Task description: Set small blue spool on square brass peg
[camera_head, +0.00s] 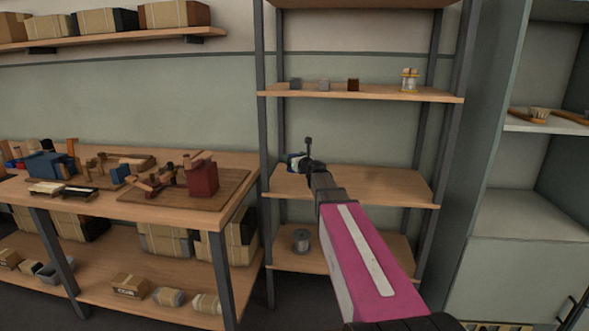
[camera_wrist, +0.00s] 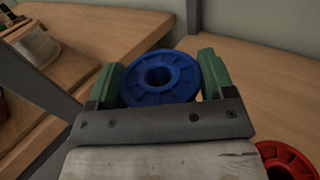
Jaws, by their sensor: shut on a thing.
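The small blue spool (camera_wrist: 160,77) is between the two green fingers of my gripper (camera_wrist: 160,80) in the wrist view, its round face and central hole turned to the camera. The gripper is shut on it. In the head view my gripper (camera_head: 298,162) is at the left end of the middle shelf of the rack, with my pink arm reaching to it; the spool is too small there to make out clearly. I cannot identify the square brass peg in either view.
A red spool (camera_wrist: 287,162) is at the lower right in the wrist view. The middle shelf (camera_head: 385,187) is bare to the right. Uprights frame the rack. A grey spool (camera_head: 301,240) stands on the lower shelf. A cluttered workbench (camera_head: 110,205) is at left.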

